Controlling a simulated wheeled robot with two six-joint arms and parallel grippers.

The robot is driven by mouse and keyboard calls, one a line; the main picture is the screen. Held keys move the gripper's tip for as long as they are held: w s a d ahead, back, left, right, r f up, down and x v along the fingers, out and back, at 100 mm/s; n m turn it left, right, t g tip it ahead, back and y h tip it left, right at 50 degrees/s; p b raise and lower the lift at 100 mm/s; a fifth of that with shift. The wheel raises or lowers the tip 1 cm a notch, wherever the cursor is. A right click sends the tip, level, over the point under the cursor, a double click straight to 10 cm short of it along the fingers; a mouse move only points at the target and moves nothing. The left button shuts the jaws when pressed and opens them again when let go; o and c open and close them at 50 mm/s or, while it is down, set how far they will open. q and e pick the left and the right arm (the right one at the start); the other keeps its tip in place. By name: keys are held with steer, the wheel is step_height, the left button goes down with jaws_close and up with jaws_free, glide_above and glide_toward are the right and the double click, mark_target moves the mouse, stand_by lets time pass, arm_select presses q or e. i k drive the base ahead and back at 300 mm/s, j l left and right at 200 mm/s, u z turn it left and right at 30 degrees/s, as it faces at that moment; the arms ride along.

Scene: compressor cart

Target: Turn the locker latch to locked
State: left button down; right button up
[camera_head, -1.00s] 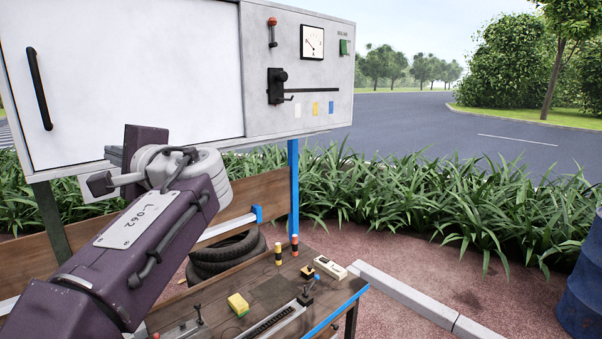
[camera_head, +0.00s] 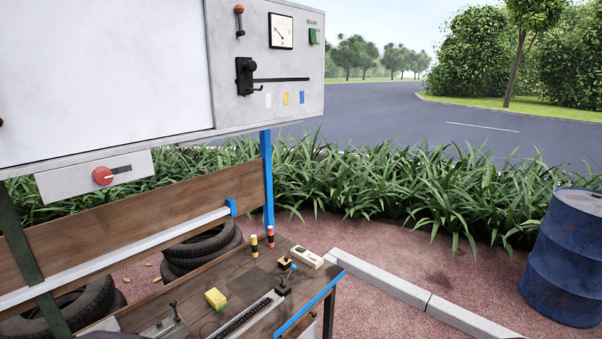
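A white locker door (camera_head: 105,75) fills the upper left and looks closed. Under it hangs a light grey plate (camera_head: 60,183) with a round red knob (camera_head: 103,175). A short dark bar or slot lies just right of the knob, roughly level. On the grey panel right of the door is a black latch-like handle (camera_head: 245,76) with a long dark horizontal slot to its right. I cannot tell for certain which of these is the locker latch. Neither gripper is in view; only a sliver of my purple arm shows at the bottom edge.
A red-topped lever (camera_head: 239,20), a gauge (camera_head: 281,31) and a green switch (camera_head: 312,36) sit on the panel. Below, a wooden bench (camera_head: 240,285) holds a yellow block (camera_head: 215,299) and small levers. Tyres (camera_head: 200,248) lie behind it. A blue barrel (camera_head: 566,258) stands right.

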mark_target(103, 176)
steer(key=u, duration=1.35)
